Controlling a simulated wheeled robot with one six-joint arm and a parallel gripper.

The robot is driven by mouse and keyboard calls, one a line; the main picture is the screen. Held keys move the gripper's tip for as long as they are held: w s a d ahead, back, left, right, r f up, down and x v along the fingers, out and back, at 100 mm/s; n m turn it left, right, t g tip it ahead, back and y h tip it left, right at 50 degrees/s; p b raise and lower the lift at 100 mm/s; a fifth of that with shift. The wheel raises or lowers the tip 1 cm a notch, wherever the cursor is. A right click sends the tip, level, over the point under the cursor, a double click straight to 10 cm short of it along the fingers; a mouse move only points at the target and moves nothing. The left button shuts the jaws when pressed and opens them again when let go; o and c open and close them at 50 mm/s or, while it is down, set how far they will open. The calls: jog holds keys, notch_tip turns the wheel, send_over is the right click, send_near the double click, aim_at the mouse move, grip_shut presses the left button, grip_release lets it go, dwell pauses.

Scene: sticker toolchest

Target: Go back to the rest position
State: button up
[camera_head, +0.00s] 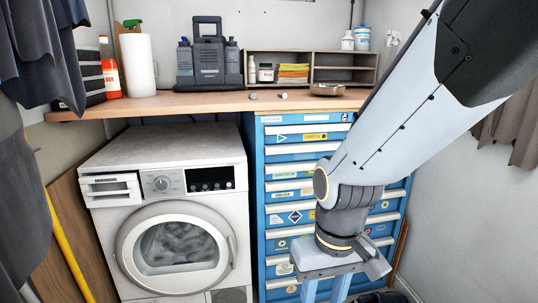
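My arm comes in from the upper right and hangs down in front of the blue sticker toolchest (290,155). My gripper (325,292) is at the bottom edge of the picture, in front of the chest's lower drawers. Its two light blue fingers stand apart with a gap between them, and I see nothing held there. The fingertips are cut off by the frame. The chest's visible drawers look shut, with stickers on their fronts. My arm and gripper hide much of the chest's right and lower parts.
A white washing machine (165,143) stands left of the chest. The wooden worktop (180,104) above carries a grey tool case (208,60), paper roll (138,68), shelf unit (345,60) and metal bowl (327,90). Dark clothes (25,45) hang at left. A grey wall (460,200) is at right.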

jog(key=s+d+r+m+p, duration=0.2)
jog(key=d+r+p, duration=0.7)
jog(key=r+p, duration=0.2)
jog(key=shift+d+r+m+h+p, duration=0.15)
jog(key=shift+d+m+h+p, duration=0.2)
jog(key=shift+p, duration=0.4)
